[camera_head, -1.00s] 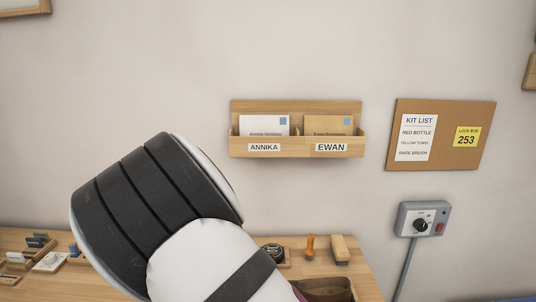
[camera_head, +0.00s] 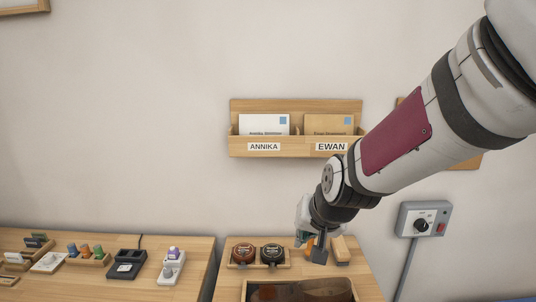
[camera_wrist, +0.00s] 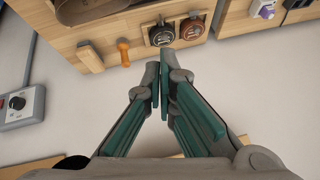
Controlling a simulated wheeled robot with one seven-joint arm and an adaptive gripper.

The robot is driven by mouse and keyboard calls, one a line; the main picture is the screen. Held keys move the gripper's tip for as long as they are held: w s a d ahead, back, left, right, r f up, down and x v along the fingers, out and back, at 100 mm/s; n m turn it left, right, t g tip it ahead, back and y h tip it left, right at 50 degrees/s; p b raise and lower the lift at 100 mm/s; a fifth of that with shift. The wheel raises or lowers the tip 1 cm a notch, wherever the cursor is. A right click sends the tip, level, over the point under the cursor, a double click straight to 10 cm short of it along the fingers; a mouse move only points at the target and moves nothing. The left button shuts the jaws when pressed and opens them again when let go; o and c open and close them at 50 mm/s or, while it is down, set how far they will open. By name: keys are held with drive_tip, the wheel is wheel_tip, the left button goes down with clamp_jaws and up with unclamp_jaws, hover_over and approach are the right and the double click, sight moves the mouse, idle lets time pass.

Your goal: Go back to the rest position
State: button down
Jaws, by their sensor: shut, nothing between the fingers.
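My gripper (camera_wrist: 160,85) is shut and empty in the wrist view, its green-padded fingers together. In the head view my gripper (camera_head: 318,250) hangs low at the back of the right table, in front of the wall. It partly hides an orange-handled stamp there. My arm reaches in from the upper right and covers most of the cork board.
A wall rack (camera_head: 240,148) holds two envelopes, labelled ANNIKA and EWAN. A control box (camera_head: 424,219) is on the wall at right. The right table (camera_head: 368,285) carries two round tins, a brush (camera_head: 341,248) and a wooden tray. The left table (camera_head: 205,262) holds small items.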

drive_tip(key=s+d+r, duration=0.3)
drive_tip(key=s, duration=0.4)
drive_tip(key=s+d+r+n+h, duration=0.1)
drive_tip(key=s+d+r, duration=0.2)
drive_tip(key=s, duration=0.5)
drive_tip(key=s+d+r+g+h, duration=0.1)
drive_tip(key=s+d+r, duration=0.2)
drive_tip(key=s+d, duration=0.2)
drive_tip(key=shift+s+d+n, duration=0.15)
drive_tip(key=shift+s+n, duration=0.25)
drive_tip(key=shift+s, duration=0.75)
drive_tip(key=shift+r, duration=0.1)
